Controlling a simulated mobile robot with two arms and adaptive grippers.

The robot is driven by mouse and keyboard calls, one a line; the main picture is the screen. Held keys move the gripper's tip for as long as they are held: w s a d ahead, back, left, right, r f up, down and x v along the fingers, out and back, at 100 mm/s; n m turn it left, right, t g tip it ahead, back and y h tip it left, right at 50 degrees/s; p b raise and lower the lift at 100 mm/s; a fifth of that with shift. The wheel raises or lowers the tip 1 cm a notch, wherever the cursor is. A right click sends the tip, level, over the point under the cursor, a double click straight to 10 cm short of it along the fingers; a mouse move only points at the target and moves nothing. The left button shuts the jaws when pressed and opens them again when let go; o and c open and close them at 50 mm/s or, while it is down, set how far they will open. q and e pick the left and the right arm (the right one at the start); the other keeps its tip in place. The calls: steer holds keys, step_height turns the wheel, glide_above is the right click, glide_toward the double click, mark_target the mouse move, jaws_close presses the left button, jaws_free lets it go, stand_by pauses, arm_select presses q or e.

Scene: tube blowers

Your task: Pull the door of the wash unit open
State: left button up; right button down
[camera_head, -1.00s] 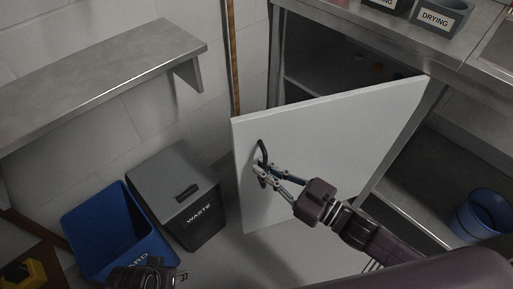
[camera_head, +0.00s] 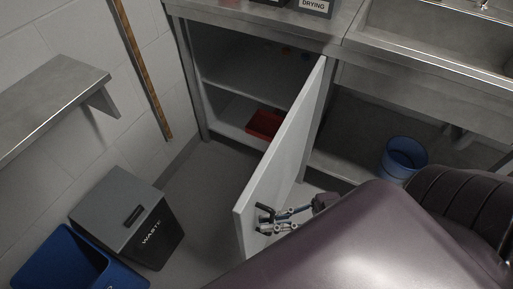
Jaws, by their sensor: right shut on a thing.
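The white door (camera_head: 285,150) of the wash unit (camera_head: 350,40) stands wide open, swung out from the cabinet on its right-hand edge. The cabinet inside (camera_head: 235,75) shows, with a shelf and a red tray (camera_head: 265,124) low down. My right gripper (camera_head: 266,220) is shut on the dark door handle (camera_head: 265,209) near the door's free edge. My right arm covers the lower right of the picture and hides part of the door's front. My left gripper is not in view.
A grey waste bin (camera_head: 125,215) and a blue bin (camera_head: 62,262) stand at the lower left. A metal wall shelf (camera_head: 50,95) is above them. A blue bucket (camera_head: 403,157) stands under the sink (camera_head: 440,35). The floor between waste bin and door is clear.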

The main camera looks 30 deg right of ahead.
steer(key=shift+s+d, duration=0.15)
steer(key=shift+s, duration=0.05)
steer(key=c, duration=2.3)
jaws_free()
steer(key=shift+c, duration=0.2)
steer(key=v, duration=1.2)
